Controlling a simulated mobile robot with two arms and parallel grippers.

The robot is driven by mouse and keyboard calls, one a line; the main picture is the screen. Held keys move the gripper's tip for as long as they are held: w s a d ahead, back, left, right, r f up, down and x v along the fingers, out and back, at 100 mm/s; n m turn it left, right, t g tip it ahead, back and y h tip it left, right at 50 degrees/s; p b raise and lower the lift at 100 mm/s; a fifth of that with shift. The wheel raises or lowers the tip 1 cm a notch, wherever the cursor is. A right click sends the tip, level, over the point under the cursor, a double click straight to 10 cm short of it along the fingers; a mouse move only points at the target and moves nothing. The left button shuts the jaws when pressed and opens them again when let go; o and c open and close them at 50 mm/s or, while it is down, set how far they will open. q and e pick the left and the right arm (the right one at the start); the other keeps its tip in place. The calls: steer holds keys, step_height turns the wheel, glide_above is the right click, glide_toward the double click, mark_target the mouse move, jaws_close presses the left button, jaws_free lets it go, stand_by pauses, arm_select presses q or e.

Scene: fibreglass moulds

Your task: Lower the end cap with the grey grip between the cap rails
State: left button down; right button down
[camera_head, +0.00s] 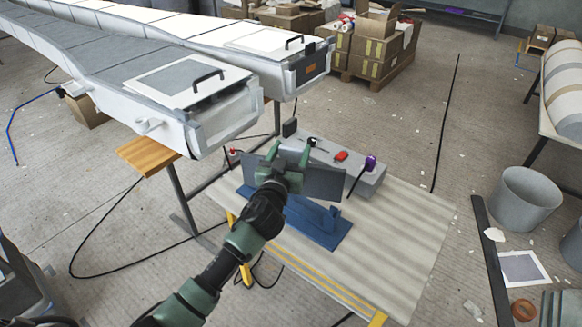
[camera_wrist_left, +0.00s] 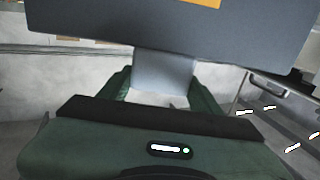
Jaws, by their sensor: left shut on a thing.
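My left gripper (camera_head: 291,152) is above the workbench, shut on the grey grip of a dark grey end cap (camera_head: 323,184). In the left wrist view the light grey grip (camera_wrist_left: 165,75) sits between my green fingers, with the dark end cap (camera_wrist_left: 170,30) and part of an orange label beyond it. The cap is over a blue stand (camera_head: 325,240); I cannot tell whether they touch. The near mould's open end with its pale cap rails (camera_head: 232,122) is up and left of my gripper, apart from the cap. My right gripper is not in view.
The far mould's end (camera_head: 309,68) holds a dark cap with an orange label. A grey box (camera_head: 369,184) with a red item and a purple knob is on the bench (camera_head: 400,235). A bucket (camera_head: 524,199) stands at right. The bench's right part is clear.

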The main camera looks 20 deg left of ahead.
mark_target(291, 163)
arm_select(q)
steer(key=shift+f+b, duration=0.65)
steer(key=shift+f, duration=1.65)
steer(key=shift+f, duration=0.1)
steer(key=shift+c, duration=1.6)
jaws_free()
